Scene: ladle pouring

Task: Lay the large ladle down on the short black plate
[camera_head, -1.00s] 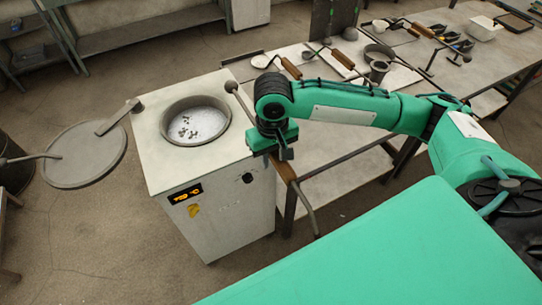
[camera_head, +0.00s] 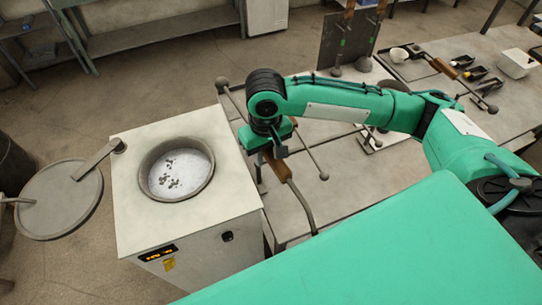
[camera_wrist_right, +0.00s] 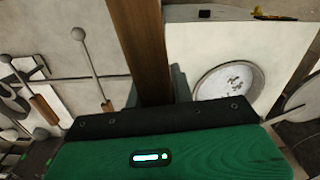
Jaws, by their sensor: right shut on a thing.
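My right gripper (camera_head: 277,150) is shut on the brown handle of the large ladle (camera_head: 279,168). The handle also fills the upper middle of the right wrist view (camera_wrist_right: 138,40). A bare metal rod runs from the handle toward the lower right. A rod with a rounded grey end shows beyond the gripper, roughly in line with the handle. The ladle is tilted and held over the table near the furnace. A dark flat plate (camera_head: 415,72) lies on the far table; I cannot tell whether it is the short black plate. My left gripper is out of view.
The white furnace (camera_head: 135,215) with its open round pot (camera_head: 150,190) stands at left of the gripper. Its round lid (camera_head: 60,205) is swung out. The table (camera_head: 350,190) carries other ladles, a white tub (camera_head: 517,65) and a tall dark upright plate (camera_head: 345,45).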

